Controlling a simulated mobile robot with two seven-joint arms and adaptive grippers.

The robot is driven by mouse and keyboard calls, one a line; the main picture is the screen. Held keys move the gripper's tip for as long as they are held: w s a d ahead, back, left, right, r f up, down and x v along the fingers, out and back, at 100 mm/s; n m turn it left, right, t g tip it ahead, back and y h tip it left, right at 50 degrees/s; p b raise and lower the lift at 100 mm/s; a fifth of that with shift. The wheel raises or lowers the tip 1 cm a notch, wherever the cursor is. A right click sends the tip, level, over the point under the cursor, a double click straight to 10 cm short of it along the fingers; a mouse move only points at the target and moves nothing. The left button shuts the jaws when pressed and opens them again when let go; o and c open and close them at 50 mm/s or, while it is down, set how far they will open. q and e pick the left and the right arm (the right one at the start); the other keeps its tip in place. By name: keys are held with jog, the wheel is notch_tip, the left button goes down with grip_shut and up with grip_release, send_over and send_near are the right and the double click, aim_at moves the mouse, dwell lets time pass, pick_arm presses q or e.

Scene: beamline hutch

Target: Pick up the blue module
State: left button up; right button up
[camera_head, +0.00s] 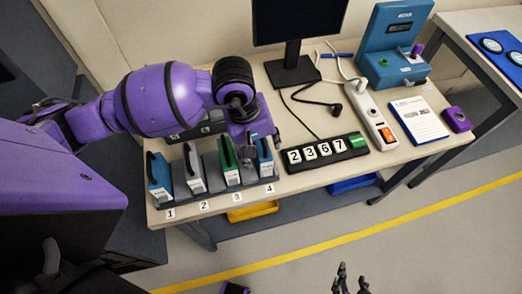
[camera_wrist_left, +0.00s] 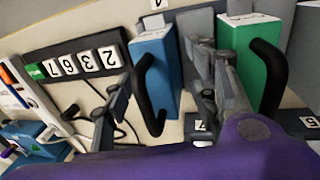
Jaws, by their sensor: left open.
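One blue module (camera_head: 265,157) with a black handle stands in slot 4 of the rack; it also shows in the left wrist view (camera_wrist_left: 152,62). Another blue module (camera_head: 159,178) stands in slot 1. My left gripper (camera_head: 248,140) is open above the slot 4 end, partly hiding that module. In the left wrist view its fingers (camera_wrist_left: 162,95) are spread, with the slot 4 module and handle between them; whether they touch cannot be told. Dark fingertips of my right gripper (camera_head: 350,283) show at the bottom edge, far from the rack; their opening is unclear.
A green module (camera_head: 228,162) stands in slot 3, close beside the left gripper, and a white one (camera_head: 193,168) in slot 2. A number board (camera_head: 325,152), power strip (camera_head: 373,117), monitor (camera_head: 292,66) and teal device (camera_head: 392,55) share the table.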

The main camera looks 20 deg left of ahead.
pick_arm(q)
jog(key=shift+d+f, duration=0.1)
jog(key=shift+f, duration=0.45)
grip_shut()
jog(key=shift+r, duration=0.1)
jog(key=shift+w+r, duration=0.1)
